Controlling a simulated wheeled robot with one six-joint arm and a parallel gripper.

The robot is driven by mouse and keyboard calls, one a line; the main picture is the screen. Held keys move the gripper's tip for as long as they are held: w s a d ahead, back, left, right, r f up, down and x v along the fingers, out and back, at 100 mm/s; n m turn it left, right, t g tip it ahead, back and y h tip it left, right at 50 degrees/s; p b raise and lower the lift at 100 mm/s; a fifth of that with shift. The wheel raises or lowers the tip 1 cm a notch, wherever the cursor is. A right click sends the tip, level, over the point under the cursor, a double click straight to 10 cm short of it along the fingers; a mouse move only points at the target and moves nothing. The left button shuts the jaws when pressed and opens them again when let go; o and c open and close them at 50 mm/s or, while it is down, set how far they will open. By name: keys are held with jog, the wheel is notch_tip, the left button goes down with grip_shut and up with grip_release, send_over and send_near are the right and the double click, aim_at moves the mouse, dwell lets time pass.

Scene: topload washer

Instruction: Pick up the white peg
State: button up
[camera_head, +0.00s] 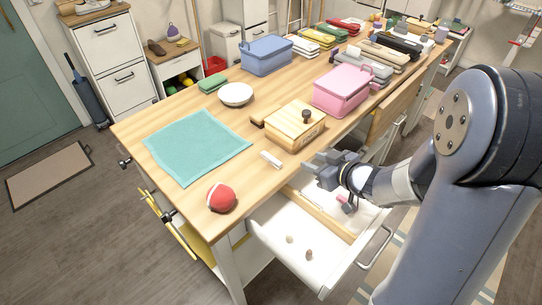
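The white peg (271,159) is a small pale bar lying on the wooden table top, near its front edge, between the teal cloth and the wooden box. My gripper (312,170) is grey and reaches in from the right, just beyond the table's front edge and above the open drawer. It is to the right of the peg and apart from it. Its fingers point left towards the table. Nothing shows held in it, but the fingers are too small and overlapped to tell how far apart they are.
An open white drawer (275,236) with small items juts out below my gripper. A wooden box (292,118) with a dark knob stands behind the peg. A red ball (221,198), teal cloth (197,146), white bowl (236,94) and pink basket (340,90) are also on the table.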

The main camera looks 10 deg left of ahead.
jog(key=s+a+n+g+y, duration=0.1)
jog(key=s+a+y, duration=0.1)
jog(key=s, duration=0.1)
send_near(273, 159)
jog(key=shift+n, duration=0.3)
jog(key=x, duration=0.4)
jog(key=shift+w+d+f, duration=0.2)
jog(key=shift+w+d, duration=0.1)
jog(key=shift+w, duration=0.05)
jog(key=shift+s+a+r+x, duration=0.1)
jog(key=shift+x, duration=0.75)
jog(key=shift+s+a+r+x, duration=0.1)
jog(key=shift+x, duration=0.8)
jog(key=shift+s+a+x, duration=0.1)
jog(key=shift+a+x, duration=0.05)
jog(key=shift+x, duration=0.7)
grip_shut()
